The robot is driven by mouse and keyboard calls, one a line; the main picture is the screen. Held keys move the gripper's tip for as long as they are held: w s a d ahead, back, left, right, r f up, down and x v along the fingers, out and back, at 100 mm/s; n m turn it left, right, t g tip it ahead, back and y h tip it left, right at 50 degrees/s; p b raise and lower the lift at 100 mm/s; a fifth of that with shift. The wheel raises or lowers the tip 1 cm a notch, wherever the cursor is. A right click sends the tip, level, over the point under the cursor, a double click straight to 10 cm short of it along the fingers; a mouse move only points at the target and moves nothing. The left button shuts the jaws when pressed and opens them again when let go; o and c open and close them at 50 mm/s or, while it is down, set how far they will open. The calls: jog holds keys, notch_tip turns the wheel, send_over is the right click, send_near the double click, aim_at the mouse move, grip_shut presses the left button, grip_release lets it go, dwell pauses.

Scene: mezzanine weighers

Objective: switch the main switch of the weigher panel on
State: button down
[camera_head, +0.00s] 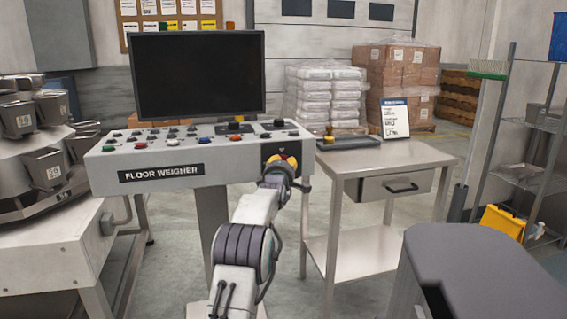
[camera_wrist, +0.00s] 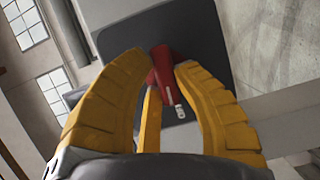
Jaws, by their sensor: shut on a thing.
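The weigher panel (camera_head: 215,172) is a pale console labelled FLOOR WEIGHER, with rows of small buttons on its sloping top. Its main switch is a red handle (camera_wrist: 168,84) on a dark square plate (camera_wrist: 205,35) in the wrist view. In the head view the plate (camera_head: 283,149) is at the right end of the console's front face. My gripper (camera_wrist: 160,65) has its yellow fingers closed around the red handle. It also shows in the head view (camera_head: 281,163), where it covers most of the switch. The handle lies slightly tilted in the wrist view; I cannot tell its on or off position.
A dark monitor (camera_head: 197,75) stands behind the console. A steel table with a drawer (camera_head: 397,185) is close on the right, bearing a sign (camera_head: 395,118). A multi-bucket weigher (camera_head: 40,155) stands left. A grey-topped surface (camera_head: 480,270) fills the front right.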

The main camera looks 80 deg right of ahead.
jog(key=shift+m+y+p, duration=0.4)
jog(key=shift+m, duration=0.5)
jog(key=c, duration=0.9)
grip_release()
jog(key=shift+c, duration=0.2)
jog(key=shift+a, duration=0.1)
jog(key=a+r, duration=0.1)
jog(key=a, duration=1)
jog(key=shift+a, duration=0.35)
jog(key=shift+w+r, duration=0.1)
